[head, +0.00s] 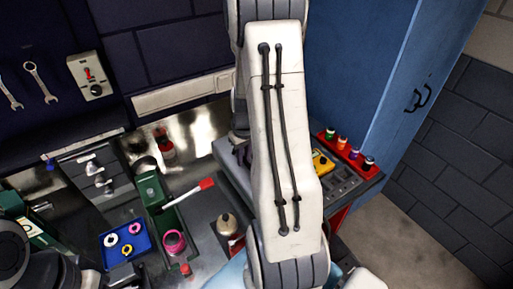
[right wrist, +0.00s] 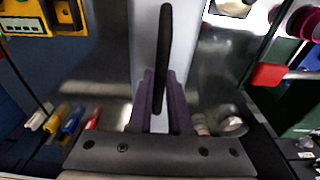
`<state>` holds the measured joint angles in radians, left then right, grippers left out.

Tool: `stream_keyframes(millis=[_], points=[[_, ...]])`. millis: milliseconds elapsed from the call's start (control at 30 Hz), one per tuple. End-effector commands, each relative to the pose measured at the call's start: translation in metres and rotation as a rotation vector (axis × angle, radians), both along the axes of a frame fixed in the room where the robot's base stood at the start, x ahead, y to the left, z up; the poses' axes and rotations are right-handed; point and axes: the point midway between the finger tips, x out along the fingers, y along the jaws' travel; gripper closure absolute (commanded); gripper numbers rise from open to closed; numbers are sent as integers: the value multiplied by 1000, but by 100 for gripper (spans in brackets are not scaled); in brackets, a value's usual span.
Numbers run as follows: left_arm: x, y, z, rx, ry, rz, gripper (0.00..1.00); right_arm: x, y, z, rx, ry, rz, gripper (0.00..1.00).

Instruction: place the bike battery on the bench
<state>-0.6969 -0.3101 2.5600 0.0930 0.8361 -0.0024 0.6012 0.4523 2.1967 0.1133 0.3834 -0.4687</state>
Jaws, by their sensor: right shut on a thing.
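The bike battery (right wrist: 187,40) is a pale grey slab with a black bar-like handle in the right wrist view. My right gripper (right wrist: 160,88) is shut on it, with its purple fingers on either side of the handle. In the head view a grey slab that looks like the battery (head: 228,158) shows left of my right arm, which hides much of it. I cannot tell whether its underside touches the bench (head: 203,200), a shiny metal top. My left gripper is not clearly in view.
A green tray (head: 183,213) with a red-tipped tool, a blue tray (head: 108,245) with coloured rings, a pink roll (head: 174,243) and a bottle (head: 227,224) stand on the bench. A red rack (head: 345,150) of small bottles is at right, by the blue cabinet (head: 385,70).

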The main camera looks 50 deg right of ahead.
Motion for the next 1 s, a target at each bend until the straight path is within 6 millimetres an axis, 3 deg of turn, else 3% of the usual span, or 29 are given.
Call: stream_keyframes(millis=[267, 633, 933, 967, 1000], points=[[0, 0, 6, 0, 0, -1, 50, 11, 6, -5, -6, -9, -1, 100], [0, 0, 17, 0, 0, -3, 50, 10, 6, -40, -5, -7, -1, 100], [0, 0, 16, 0, 0, -3, 50, 9, 6, -46, -5, -6, -1, 100], [0, 0, 16, 0, 0, -3, 50, 7, 8, -49, 1, 2, -1, 75], [0, 0, 15, 0, 0, -3, 50, 7, 8, -49, 1, 2, -1, 60]])
